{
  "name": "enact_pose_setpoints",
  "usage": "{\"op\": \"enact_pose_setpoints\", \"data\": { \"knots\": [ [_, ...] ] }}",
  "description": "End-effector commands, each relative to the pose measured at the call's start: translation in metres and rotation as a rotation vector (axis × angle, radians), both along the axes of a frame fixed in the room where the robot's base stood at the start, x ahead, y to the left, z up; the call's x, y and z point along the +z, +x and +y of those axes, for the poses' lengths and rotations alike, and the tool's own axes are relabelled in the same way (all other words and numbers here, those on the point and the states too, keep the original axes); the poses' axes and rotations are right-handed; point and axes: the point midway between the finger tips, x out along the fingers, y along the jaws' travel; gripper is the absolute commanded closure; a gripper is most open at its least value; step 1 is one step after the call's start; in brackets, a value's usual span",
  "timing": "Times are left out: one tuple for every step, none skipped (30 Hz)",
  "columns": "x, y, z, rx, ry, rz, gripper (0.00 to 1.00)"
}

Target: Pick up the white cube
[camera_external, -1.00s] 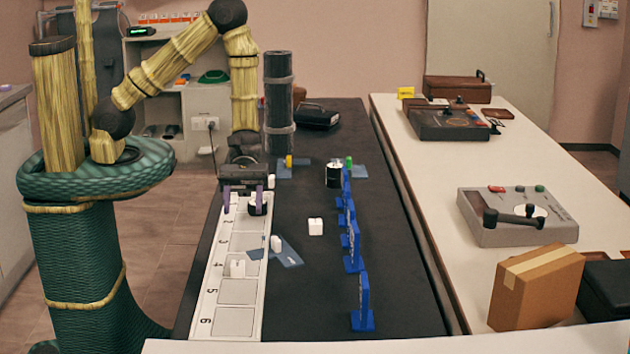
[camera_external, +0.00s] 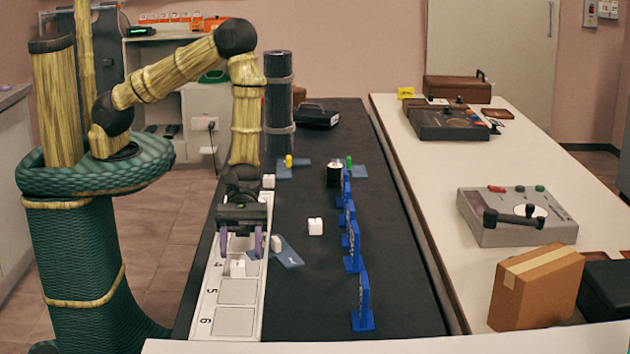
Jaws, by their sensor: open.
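A white cube-like block (camera_external: 316,226) stands on the dark table, right of the numbered strip. Another small white block (camera_external: 238,267) sits on the strip near the number 4. My gripper (camera_external: 241,246) is open with its purple fingers pointing down over the strip. Its fingertips appear just behind and above the block on the strip, one to each side in the picture. I cannot tell their exact height or distance from it. The gripper is well left of the block on the dark table.
The white numbered strip (camera_external: 235,321) runs along the table's left side. Small white pieces (camera_external: 276,243) (camera_external: 269,181) stand nearby, one by a blue-grey plate (camera_external: 289,258). A row of blue stands (camera_external: 362,308) lines the right. A black-and-white cylinder (camera_external: 334,174) stands farther back.

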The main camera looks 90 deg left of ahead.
Motion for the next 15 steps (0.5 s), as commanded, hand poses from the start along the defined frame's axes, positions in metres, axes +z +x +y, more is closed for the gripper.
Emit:
{"op": "enact_pose_setpoints", "data": {
  "knots": [
    [0.0, 0.0, 0.0, -0.001, 0.0, 0.0, 0.47],
    [0.0, 0.0, 0.0, -0.001, 0.0, 0.0, 0.47],
    [0.0, 0.0, -0.001, -0.002, 0.0, 0.0, 0.47],
    [0.0, 0.0, -0.001, -0.002, 0.0, 0.0, 0.47],
    [0.0, 0.0, -0.001, -0.002, 0.0, 0.0, 0.47],
    [0.0, -0.001, -0.001, -0.003, 0.0, 0.0, 0.47],
    [0.0, -0.001, -0.002, -0.003, 0.0, 0.0, 0.47],
    [-0.001, -0.001, -0.004, -0.004, 0.0, 0.001, 0.47],
    [-0.002, -0.002, -0.007, -0.004, 0.0, 0.001, 0.47],
    [-0.003, -0.002, -0.01, -0.004, 0.0, 0.001, 0.47],
    [-0.005, -0.003, -0.014, -0.006, 0.0, 0.001, 0.47],
    [-0.007, -0.004, -0.019, -0.006, -0.001, 0.001, 0.47],
    [-0.008, -0.005, -0.024, -0.006, -0.001, 0.001, 0.47],
    [-0.01, -0.006, -0.028, -0.006, -0.001, 0.001, 0.47],
    [-0.013, -0.005, -0.033, -0.005, -0.001, 0.001, 0.47]
  ]
}}
